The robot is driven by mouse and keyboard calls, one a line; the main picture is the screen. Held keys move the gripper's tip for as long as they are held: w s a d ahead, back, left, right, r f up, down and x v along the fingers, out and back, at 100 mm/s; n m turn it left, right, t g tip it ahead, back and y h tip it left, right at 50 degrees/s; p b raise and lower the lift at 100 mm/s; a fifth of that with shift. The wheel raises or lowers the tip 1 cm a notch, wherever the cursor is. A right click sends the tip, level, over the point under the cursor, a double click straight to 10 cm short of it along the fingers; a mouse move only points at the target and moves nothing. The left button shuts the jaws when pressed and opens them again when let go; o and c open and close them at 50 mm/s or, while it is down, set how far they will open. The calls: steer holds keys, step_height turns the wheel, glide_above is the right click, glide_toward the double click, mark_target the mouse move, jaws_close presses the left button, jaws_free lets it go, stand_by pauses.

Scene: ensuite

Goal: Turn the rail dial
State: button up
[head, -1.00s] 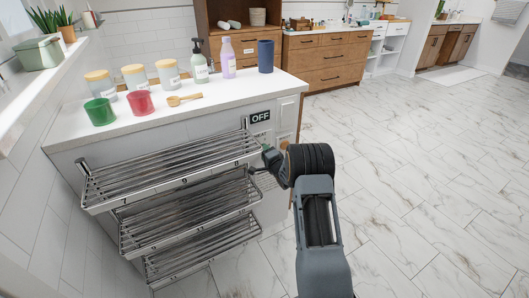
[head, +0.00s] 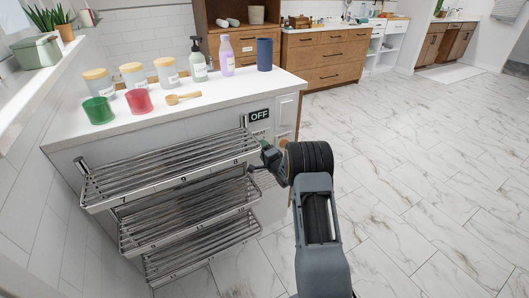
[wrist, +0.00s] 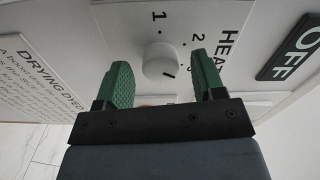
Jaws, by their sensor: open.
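In the head view my gripper (head: 268,155) is at the right end of the rail, and the dial is hidden there. A dark OFF sign (wrist: 295,50) is on the panel, and it also shows in the head view (head: 259,115).
A tiered metal rail (head: 170,172) stands out from the cabinet just left of my gripper. The white counter (head: 150,128) above holds jars, cups, bottles and a wooden scoop. Marble floor (head: 430,190) is clear to the right.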

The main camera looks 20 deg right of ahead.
steer(key=s+d+p, duration=0.1)
steer(key=s+p, duration=0.1)
steer(key=s, duration=1.1)
steer(key=shift+s+d, duration=0.3)
steer(key=shift+s, duration=0.1)
